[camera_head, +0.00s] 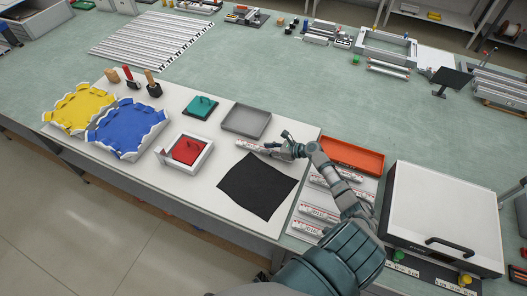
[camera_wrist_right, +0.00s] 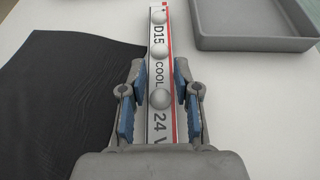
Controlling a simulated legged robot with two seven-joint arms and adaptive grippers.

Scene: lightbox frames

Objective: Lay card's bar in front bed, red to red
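A slim white bar (camera_wrist_right: 160,75) with round domes, a red stripe along its right edge and the print "D15 COOL 24 V" runs between my right fingers in the right wrist view. Similar bars (camera_head: 318,213) lie at the right. My left gripper is out of view. I cannot make out the card.
Nearby are the black cloth (camera_head: 257,186), grey tray (camera_head: 246,120), orange tray (camera_head: 352,155) and a red fixture in a white frame (camera_head: 187,151). Blue (camera_head: 126,128) and yellow (camera_head: 78,106) trays stand left. A large white box (camera_head: 447,205) stands right. Frame fixtures (camera_head: 385,48) are behind.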

